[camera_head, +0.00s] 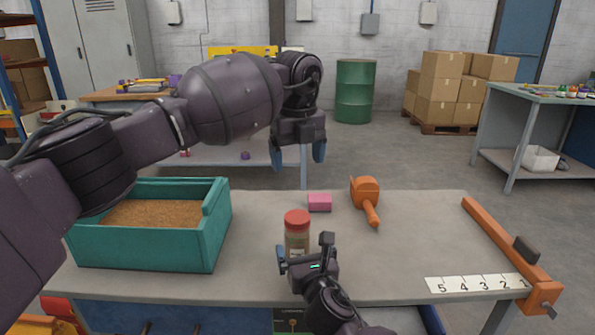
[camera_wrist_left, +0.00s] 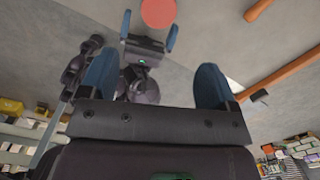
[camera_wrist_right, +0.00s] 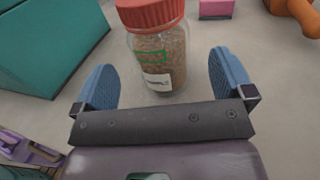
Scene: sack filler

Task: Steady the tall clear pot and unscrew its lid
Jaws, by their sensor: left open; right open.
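The tall clear pot (camera_head: 297,242) with a red lid (camera_head: 297,217) stands upright on the workbench, filled with brown grains. In the right wrist view the pot (camera_wrist_right: 160,65) shows a white label and its red lid (camera_wrist_right: 150,13). My right gripper (camera_head: 306,262) is open at the pot's near side, low, with the pot just beyond its fingers (camera_wrist_right: 167,80). My left gripper (camera_head: 298,154) is open and empty, high above and behind the pot. In the left wrist view the lid (camera_wrist_left: 158,12) shows at the top edge, beyond the fingers (camera_wrist_left: 155,85).
A teal box (camera_head: 145,250) of brown grain stands left of the pot. A pink block (camera_head: 319,203) and an orange scoop (camera_head: 367,198) lie behind it. A numbered strip (camera_head: 475,284) and an orange bar (camera_head: 500,245) are at the right. The bench middle right is clear.

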